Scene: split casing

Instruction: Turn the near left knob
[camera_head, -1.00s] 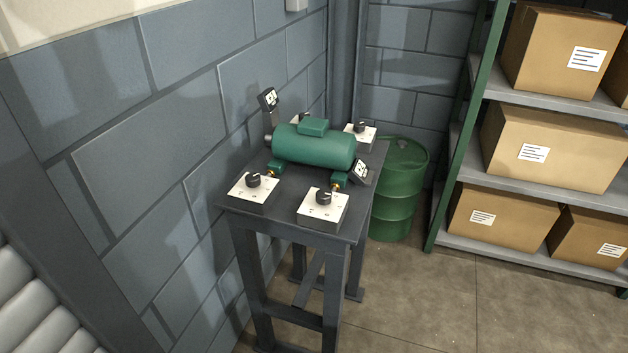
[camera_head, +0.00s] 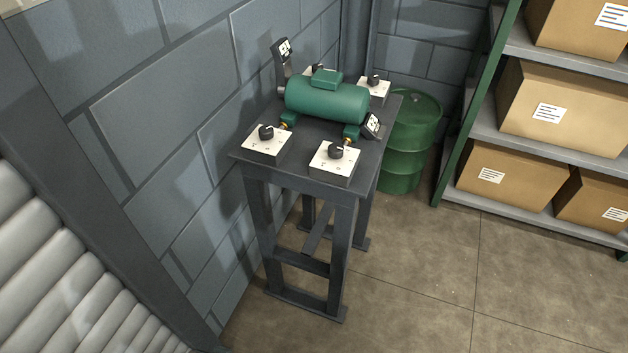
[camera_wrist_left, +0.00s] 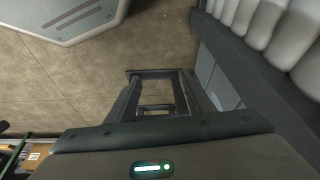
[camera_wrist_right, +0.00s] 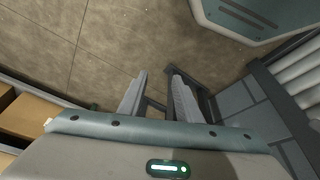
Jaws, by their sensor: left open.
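The near left knob (camera_head: 266,132) is a black dial on a white box (camera_head: 258,149) at the near left corner of a dark table (camera_head: 300,174). A similar near right knob (camera_head: 336,151) sits to its right. Far knobs (camera_head: 374,79) and (camera_head: 318,67) show behind a green cylindrical casing (camera_head: 327,100). My left gripper (camera_wrist_left: 160,80) is open and empty, seen only in the left wrist view. My right gripper (camera_wrist_right: 159,76) has its fingers apart with nothing held, seen only in the right wrist view. Neither gripper is in the head view, so both are away from the knob.
A block wall (camera_head: 150,110) runs close along the table's left. A green barrel (camera_head: 412,140) and a shelf with boxes (camera_head: 510,175) stand behind and right. The floor (camera_head: 420,290) in front is clear.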

